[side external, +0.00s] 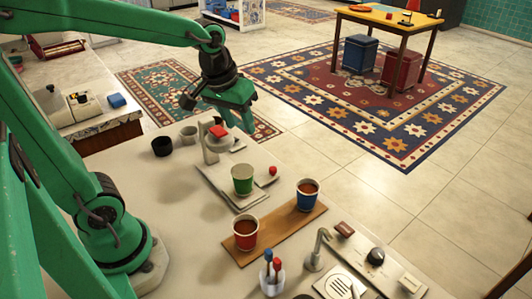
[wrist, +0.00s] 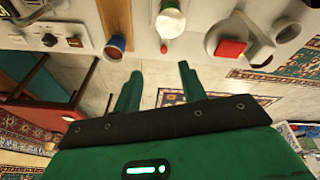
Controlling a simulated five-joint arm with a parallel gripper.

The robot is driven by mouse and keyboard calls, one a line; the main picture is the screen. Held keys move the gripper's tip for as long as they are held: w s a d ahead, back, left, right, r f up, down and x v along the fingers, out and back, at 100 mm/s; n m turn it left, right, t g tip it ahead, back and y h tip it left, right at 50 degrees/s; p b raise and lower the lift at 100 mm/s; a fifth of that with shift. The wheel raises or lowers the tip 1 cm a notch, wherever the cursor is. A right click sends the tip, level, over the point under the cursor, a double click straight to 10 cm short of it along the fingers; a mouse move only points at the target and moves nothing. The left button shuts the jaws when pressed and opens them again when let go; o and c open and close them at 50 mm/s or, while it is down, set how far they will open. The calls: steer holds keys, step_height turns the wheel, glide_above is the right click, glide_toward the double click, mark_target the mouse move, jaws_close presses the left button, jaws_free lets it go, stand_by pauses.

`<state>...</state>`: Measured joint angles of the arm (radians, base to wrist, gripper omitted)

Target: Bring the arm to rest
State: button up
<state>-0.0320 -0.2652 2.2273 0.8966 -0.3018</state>
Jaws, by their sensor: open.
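My gripper (side external: 238,127) hangs in the air at the back of the counter (side external: 180,215), at the far end of my raised arm. Its two green fingers are apart with nothing between them; they also show in the wrist view (wrist: 160,78). It appears above the counter's far edge and clear of the cups.
A green cup (side external: 242,180) stands on a pale board. A red cup (side external: 246,234) and a blue cup (side external: 307,195), both with brown contents, stand on a wooden board (side external: 277,236). A grey device with a red top (side external: 217,132) stands below my gripper.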

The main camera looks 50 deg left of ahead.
steer(key=s+d+r+m+t, duration=0.1)
steer(key=s+r+m+t, duration=0.1)
steer(key=s, duration=0.7)
steer(key=shift+s+m, duration=0.3)
steer(key=shift+m, duration=0.6)
